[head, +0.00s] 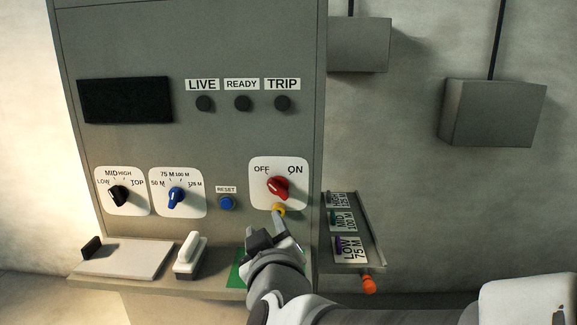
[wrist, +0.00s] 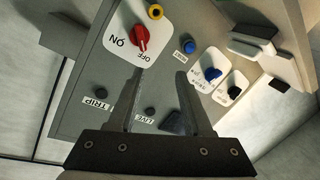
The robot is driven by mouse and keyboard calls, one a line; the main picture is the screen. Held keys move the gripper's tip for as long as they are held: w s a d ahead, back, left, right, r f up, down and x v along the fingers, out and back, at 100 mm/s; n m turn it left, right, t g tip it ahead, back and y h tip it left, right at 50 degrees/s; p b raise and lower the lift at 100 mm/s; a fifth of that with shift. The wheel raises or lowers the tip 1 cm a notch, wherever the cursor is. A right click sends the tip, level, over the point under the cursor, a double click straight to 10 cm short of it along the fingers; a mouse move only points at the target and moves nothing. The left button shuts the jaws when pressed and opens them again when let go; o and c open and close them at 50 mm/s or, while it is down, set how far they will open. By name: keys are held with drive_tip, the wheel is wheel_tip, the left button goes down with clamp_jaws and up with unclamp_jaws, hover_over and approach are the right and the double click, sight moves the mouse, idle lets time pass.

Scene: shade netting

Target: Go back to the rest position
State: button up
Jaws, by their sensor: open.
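My gripper (head: 263,224) is in front of the grey control cabinet (head: 200,140), just below the red OFF/ON knob (head: 278,187). Its two fingers stand apart with nothing between them, and they also show in the wrist view (wrist: 158,76). A small yellow part (head: 278,210) sits under the red knob, beside a fingertip in the head view. I cannot tell surely which mark the red knob points to.
A black knob (head: 119,196), blue knob (head: 176,197) and blue RESET button (head: 227,202) line the panel. The three lamps (head: 243,103) look dark. A ledge below holds a white handle (head: 188,255) and green patch (head: 238,272). A labelled side tray (head: 372,237) juts out right.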

drive_tip(key=s+d+f+m+g+h+p, duration=0.2)
drive_tip(key=s+d+m+g, duration=0.6)
drive_tip(key=s+d, duration=0.8)
drive_tip(key=d+g+p, duration=0.2)
drive_tip(key=shift+s+g+h, duration=0.3)
drive_tip(key=shift+h, duration=0.1)
